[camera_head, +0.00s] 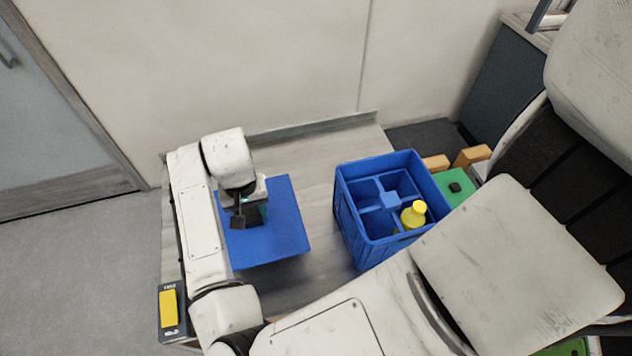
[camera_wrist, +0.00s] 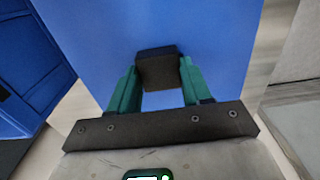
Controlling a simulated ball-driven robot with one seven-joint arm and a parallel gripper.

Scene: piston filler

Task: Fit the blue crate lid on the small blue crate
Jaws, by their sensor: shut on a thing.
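The blue crate lid (camera_head: 283,232) is a flat blue panel at the left of the table in the head view, and its surface fills much of the wrist view (camera_wrist: 200,45). My gripper (camera_head: 250,212) is shut on the dark block-shaped handle (camera_wrist: 158,70) on the lid; the green fingers stand on either side of it in the wrist view (camera_wrist: 157,85). The small blue crate (camera_head: 350,212) stands open on the table to the right of the lid, and its side shows at the left of the wrist view (camera_wrist: 30,65). A yellow bottle (camera_head: 412,216) stands in one of its compartments.
A green box with a black knob (camera_head: 456,187) and tan blocks (camera_head: 472,156) lie right of the crate. A yellow-topped switch box (camera_head: 168,308) is at the table's left front. Bare grey table (camera_head: 318,190) shows between lid and crate. A wall rises behind.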

